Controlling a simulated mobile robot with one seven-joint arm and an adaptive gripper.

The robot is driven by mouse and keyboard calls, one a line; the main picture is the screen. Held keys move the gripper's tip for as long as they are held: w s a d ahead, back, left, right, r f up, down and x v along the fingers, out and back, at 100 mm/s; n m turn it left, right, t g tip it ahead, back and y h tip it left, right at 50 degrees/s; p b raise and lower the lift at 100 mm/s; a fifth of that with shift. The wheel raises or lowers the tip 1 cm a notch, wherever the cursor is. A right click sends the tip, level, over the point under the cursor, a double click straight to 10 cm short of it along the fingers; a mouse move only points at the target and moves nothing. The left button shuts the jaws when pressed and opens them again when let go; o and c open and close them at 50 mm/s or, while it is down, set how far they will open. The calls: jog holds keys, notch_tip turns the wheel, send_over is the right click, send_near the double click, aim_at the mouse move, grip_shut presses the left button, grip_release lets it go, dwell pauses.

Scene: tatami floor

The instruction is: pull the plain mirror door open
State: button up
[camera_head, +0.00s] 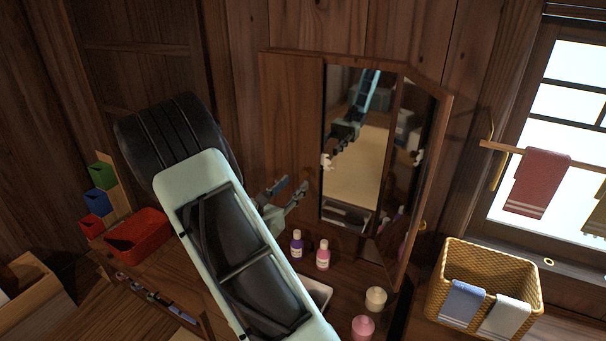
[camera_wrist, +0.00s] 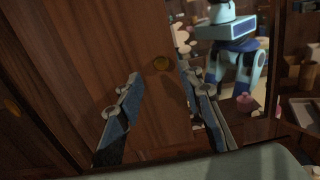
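A wooden mirror stand has a plain wooden left door (camera_head: 290,105) lying roughly flat beside the middle mirror (camera_head: 358,170). Its right door (camera_head: 431,170) stands swung out. The pictures do not settle which door is the plain one. My gripper (camera_head: 294,187) is in front of the lower left door. In the wrist view my gripper (camera_wrist: 163,82) is open and empty, its fingers spread. Contact cannot be made out. The head view does not show this knob.
A purple bottle (camera_head: 296,244), a pink bottle (camera_head: 323,256), a cream jar (camera_head: 375,298) and a pink jar (camera_head: 363,327) stand below the mirror. A wicker basket (camera_head: 483,260) is at right, a red tray (camera_head: 138,236) at left. The mirror reflects my body.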

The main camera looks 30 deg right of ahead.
aim_at(305, 173)
jog(key=x, duration=0.6)
jog(key=shift+p, duration=0.4)
jog(key=shift+c, duration=0.4)
grip_shut()
